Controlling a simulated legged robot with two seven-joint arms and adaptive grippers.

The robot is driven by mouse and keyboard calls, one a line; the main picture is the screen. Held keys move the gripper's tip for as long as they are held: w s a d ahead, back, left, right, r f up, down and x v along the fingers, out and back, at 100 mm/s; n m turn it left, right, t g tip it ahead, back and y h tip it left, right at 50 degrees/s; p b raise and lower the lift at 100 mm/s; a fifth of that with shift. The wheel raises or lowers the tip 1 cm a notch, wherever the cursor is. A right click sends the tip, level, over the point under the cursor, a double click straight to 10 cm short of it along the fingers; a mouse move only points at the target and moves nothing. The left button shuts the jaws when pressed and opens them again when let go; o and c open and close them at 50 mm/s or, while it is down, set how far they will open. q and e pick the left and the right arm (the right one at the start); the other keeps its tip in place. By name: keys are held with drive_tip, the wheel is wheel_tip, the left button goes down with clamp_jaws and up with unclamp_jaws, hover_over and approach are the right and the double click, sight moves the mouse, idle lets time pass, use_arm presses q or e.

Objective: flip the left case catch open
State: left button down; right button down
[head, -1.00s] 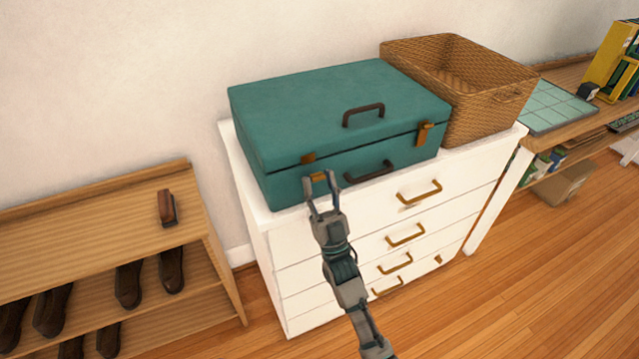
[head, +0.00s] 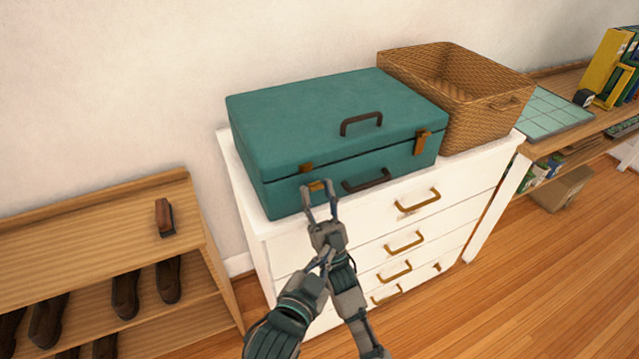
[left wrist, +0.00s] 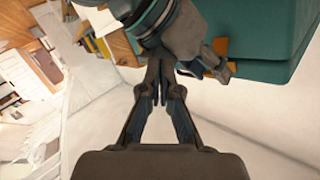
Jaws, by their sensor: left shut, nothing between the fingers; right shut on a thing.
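The teal case (head: 290,125) lies closed on the white dresser. Its left catch shows as an orange-brown piece (head: 305,168) on the lid edge and a separate orange lower piece (head: 316,186), with a gap between them. My right gripper (head: 317,187) has its fingers at the lower piece and is shut on it; the fingers partly hide it. The right catch (head: 422,142) spans the lid seam. My left gripper (head: 328,257) is shut and empty, below the case, in front of my right gripper's wrist. Its closed fingertips show in the left wrist view (left wrist: 160,70), close to my right arm.
A wicker basket (head: 490,110) stands right of the case. The dresser (head: 285,265) has several brass handles on its front. A dark case handle (head: 366,181) is right of my right fingers. A wooden shoe rack (head: 100,215) stands at the left.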

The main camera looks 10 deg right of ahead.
use_arm(q)
wheel_tip(320, 180, up, 3)
drive_tip(key=d+y, duration=0.1)
drive_tip(key=d, duration=0.1)
wheel_tip(320, 180, up, 10)
drive_tip(key=n+t+y, duration=0.3)
drive_tip(key=n+y, duration=0.9)
drive_tip(key=n, duration=0.2)
hover_over(320, 185)
drive_tip(key=shift+s+a+f, duration=0.15)
drive_tip(key=shift+s+a, duration=0.15)
drive_tip(key=shift+s+d+f, duration=0.1)
drive_tip(key=shift+s+f, duration=0.1)
drive_tip(key=shift+f, duration=0.8)
drive_tip(key=shift+s+d+f, duration=0.1)
drive_tip(key=shift+s+f, duration=0.1)
drive_tip(key=shift+f, duration=0.75)
